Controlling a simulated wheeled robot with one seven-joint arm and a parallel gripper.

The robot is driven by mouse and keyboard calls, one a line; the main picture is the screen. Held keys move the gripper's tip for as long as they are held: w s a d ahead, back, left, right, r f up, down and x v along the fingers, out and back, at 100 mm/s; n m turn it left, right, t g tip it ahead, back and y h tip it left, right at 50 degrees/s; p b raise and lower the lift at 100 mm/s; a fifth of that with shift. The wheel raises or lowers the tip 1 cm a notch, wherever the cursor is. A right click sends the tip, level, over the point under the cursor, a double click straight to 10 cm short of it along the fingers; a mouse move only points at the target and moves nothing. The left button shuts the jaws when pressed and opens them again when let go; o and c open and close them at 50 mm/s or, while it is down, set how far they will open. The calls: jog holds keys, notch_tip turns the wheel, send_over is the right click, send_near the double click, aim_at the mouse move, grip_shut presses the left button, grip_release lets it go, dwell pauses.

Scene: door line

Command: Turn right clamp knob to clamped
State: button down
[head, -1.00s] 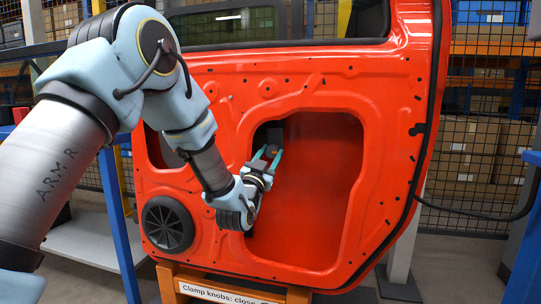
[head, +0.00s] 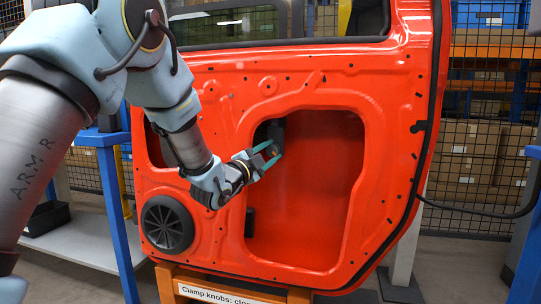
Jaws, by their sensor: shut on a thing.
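The right clamp knob (head: 271,151) is a small brownish piece, mostly hidden between the fingers of my gripper (head: 269,154). It sits in front of a dark clamp bracket (head: 277,128) at the upper left of the door's large opening. My gripper's teal fingers come in from the lower left and are shut on the knob. The knob's exact angle is too small to tell. The red door panel (head: 300,92) stands upright behind my arm.
A dark block (head: 249,222) shows at the opening's lower left edge. A round black speaker (head: 167,225) is at the door's lower left. A label starting "Clamp knobs" (head: 222,294) is on the wooden stand below. A blue post (head: 117,222) stands left.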

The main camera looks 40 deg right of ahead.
jog(key=m+g+y, duration=0.1)
jog(key=m, duration=0.4)
jog(key=m+y+b, duration=0.1)
jog(key=m+y, duration=0.1)
jog(key=m, duration=0.1)
jog(key=shift+m, duration=0.3)
dwell(0.3)
jog(key=shift+c, duration=1.9)
grip_release()
jog(key=shift+r, duration=0.1)
jog(key=p+v, duration=0.2)
jog(key=v, duration=0.9)
